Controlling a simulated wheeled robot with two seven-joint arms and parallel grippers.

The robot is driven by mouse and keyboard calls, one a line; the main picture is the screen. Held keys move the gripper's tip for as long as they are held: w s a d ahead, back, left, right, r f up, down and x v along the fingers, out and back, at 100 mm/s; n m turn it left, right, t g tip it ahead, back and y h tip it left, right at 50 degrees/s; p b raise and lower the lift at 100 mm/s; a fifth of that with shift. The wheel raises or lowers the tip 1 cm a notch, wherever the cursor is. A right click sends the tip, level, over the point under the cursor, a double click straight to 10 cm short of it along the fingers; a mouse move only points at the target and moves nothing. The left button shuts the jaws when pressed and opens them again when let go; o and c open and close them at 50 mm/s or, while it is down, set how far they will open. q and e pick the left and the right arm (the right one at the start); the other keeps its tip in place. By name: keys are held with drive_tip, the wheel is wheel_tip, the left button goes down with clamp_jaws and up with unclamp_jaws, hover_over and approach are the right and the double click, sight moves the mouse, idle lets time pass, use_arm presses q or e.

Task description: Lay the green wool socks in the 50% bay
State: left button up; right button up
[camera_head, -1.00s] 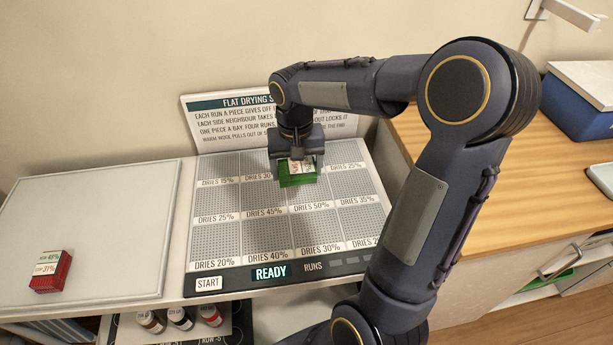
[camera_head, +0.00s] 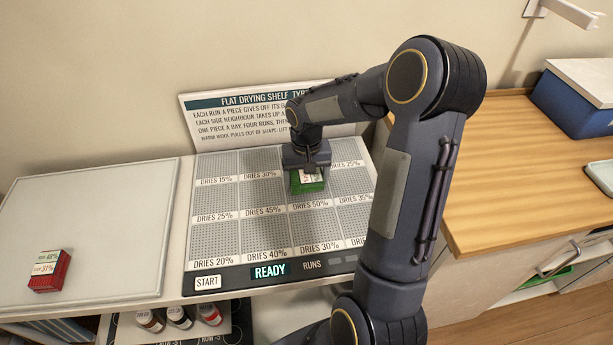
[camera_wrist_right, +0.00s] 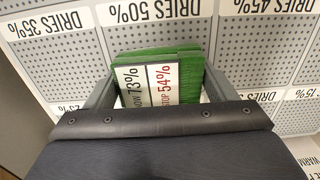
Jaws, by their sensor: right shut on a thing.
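The green wool socks, a folded green block (camera_head: 309,187) with a white tag, are between the fingers of my right gripper (camera_head: 306,172). In the right wrist view the green block (camera_wrist_right: 165,62) shows a tag reading 73% and 54%, with a finger on each side of it. The block is at the 50% bay, just behind the "DRIES 50%" label (camera_head: 308,206). Whether it touches the bay floor or hangs slightly above is unclear. My left gripper is out of view.
The drying shelf (camera_head: 225,240) has several dotted bays that look empty, and a READY display (camera_head: 270,271). A sign (camera_head: 240,118) stands behind it. A red block (camera_head: 49,272) lies on the pale mat (camera_head: 95,225) at left. A wooden counter (camera_head: 500,170) is at right.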

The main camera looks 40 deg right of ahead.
drive_tip(key=shift+f, duration=0.15)
drive_tip(key=o, duration=1)
drive_tip(key=shift+r, duration=0.3)
wheel_tip(320, 180, up, 11)
drive_tip(key=s+a+r+n+t+y, duration=0.2)
drive_tip(key=s+a+n+t+y, duration=0.1)
drive_tip(key=s+a, duration=1.2)
drive_tip(key=s+n+t+p, duration=0.1)
drive_tip(key=s+t, duration=0.1)
drive_tip(key=s, duration=0.2)
drive_tip(key=shift+s+a+t+y, duration=0.2)
drive_tip(key=shift+a+t+y, duration=0.1)
drive_tip(key=shift+y, duration=0.1)
